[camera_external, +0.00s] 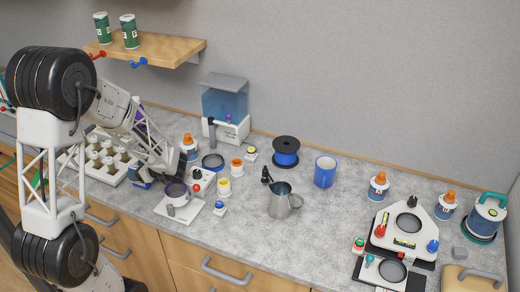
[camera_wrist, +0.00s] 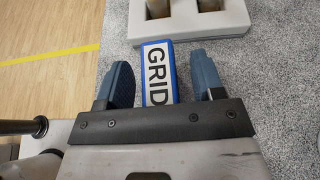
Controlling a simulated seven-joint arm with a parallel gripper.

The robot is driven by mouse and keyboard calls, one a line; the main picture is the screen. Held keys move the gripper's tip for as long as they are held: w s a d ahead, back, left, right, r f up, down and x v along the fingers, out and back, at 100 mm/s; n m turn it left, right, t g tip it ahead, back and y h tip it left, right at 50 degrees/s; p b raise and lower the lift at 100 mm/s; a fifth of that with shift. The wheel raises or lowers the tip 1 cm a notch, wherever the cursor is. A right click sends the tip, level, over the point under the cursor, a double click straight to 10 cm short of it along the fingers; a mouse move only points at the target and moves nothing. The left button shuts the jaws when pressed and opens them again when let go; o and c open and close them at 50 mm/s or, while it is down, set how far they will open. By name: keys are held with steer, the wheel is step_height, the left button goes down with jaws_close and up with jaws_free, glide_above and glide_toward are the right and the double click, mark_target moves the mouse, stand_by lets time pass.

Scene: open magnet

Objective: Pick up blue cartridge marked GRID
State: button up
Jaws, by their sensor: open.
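The blue cartridge marked GRID (camera_wrist: 157,68) shows in the wrist view as a blue-edged block with a white label and black letters. It lies between the two fingers of my gripper (camera_wrist: 163,82), with a gap on each side. Its lower end is hidden behind the gripper's dark crossbar. My gripper is open, its blue-grey fingers apart. In the external view the cartridge (camera_external: 140,179) is a small blue shape at the counter's front left, just beside my gripper and partly hidden by it. I cannot tell how high the fingers are above the counter.
A white tray with several pale cups (camera_external: 101,172) stands close by on the left; its edge (camera_wrist: 188,28) is just beyond the cartridge. A white stand with a dark cup (camera_external: 177,190) is close on the right. The counter's front edge is near. A steel pitcher (camera_external: 281,202) stands farther right.

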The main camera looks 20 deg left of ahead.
steer(key=shift+a, duration=0.1)
stand_by(0.5)
steer(key=c, duration=1)
steer(key=shift+c, duration=0.2)
steer(key=shift+r, duration=0.85)
steer(key=shift+s+r, duration=0.15)
steer(key=shift+r, duration=0.8)
steer(key=s+d+r, duration=0.1)
steer(key=s+d, duration=0.6)
steer(key=s, duration=0.7)
steer(key=shift+d+r, duration=0.15)
